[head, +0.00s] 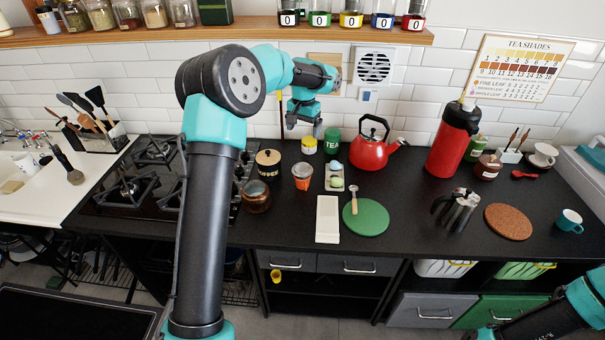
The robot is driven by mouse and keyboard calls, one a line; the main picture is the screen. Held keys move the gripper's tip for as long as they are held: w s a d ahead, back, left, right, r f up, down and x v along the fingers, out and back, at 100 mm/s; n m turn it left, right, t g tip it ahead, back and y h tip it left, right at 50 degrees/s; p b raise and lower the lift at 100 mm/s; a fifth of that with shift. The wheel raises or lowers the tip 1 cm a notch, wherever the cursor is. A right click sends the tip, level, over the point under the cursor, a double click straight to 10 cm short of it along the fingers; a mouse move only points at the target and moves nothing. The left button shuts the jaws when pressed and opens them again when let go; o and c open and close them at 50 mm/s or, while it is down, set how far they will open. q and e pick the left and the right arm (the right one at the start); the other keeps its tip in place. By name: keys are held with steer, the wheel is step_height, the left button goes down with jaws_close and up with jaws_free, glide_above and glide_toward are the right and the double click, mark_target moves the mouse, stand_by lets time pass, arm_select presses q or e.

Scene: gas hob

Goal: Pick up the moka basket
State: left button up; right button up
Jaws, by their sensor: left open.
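A silver moka pot (455,209) with a dark handle stands on the right half of the black counter. I cannot make out a separate moka basket with certainty. An orange cup (302,178) with a greyish top stands left of centre; what is in its top is too small to tell. My left gripper (304,126) is open and empty, raised in front of the tiled wall, above and behind the orange cup. My right arm comes in at the lower right; only part of its gripper (483,333) shows at the bottom edge, and its fingers cannot be made out.
A green round mat (366,217) with a small tool lies beside a white tray (327,218). A red kettle (369,150), a red flask (453,140) and a cork mat (508,221) are farther right. The hob (130,190) is left, partly behind my left arm.

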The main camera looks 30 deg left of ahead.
arm_select(q)
glide_above(303, 164)
steer(key=s+d, duration=0.1)
steer(key=s, duration=0.1)
step_height(303, 164, down, 10)
steer(key=shift+w+f, duration=0.1)
steer(key=shift+w, duration=0.05)
steer(key=shift+d, duration=0.1)
steer(key=shift+f, duration=2.6)
steer(key=c, duration=1)
steer(key=shift+r, duration=0.1)
step_height(303, 164, up, 10)
steer(key=shift+f, duration=0.1)
